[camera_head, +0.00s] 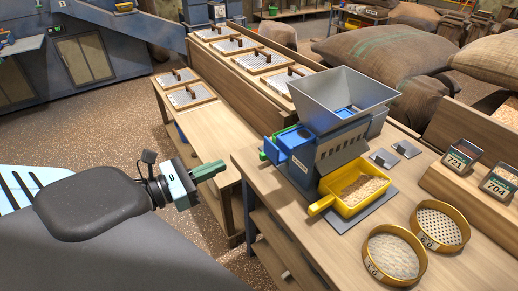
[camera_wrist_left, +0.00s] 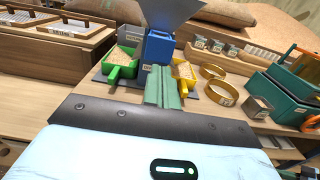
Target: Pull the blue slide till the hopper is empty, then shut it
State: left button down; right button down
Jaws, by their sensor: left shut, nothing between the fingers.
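The grey hopper (camera_head: 345,95) stands on a blue machine body (camera_head: 298,160) on the wooden bench. No grain shows inside it; a blue piece shows at its bottom. A blue part (camera_head: 272,149), which looks like the slide, sticks out at the left side of the body. A yellow tray (camera_head: 328,200) with grain sits under the front. My left gripper (camera_head: 212,171) is shut and empty, in the air left of the bench and apart from the machine. Its green fingers (camera_wrist_left: 163,86) point at the blue body in the left wrist view. My right gripper is not in view.
A green tray (camera_wrist_left: 111,75) with grain stands on the other side of the machine. Two round sieves (camera_head: 395,255) and number signs (camera_head: 462,157) are on the bench at right. Sacks (camera_head: 385,50) lie behind. The bench's front left top is clear.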

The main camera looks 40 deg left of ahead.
pick_arm(q)
send_near(269, 145)
jog(key=shift+x, duration=3.35)
jog(key=shift+d, duration=0.1)
jog(key=shift+w, duration=0.15)
jog(key=x, duration=0.3)
jog(key=shift+w, duration=0.15)
jog(key=shift+w+d, duration=0.35)
jog(key=shift+w, duration=0.25)
jog(key=shift+r, duration=0.1)
jog(key=shift+a+r, duration=0.1)
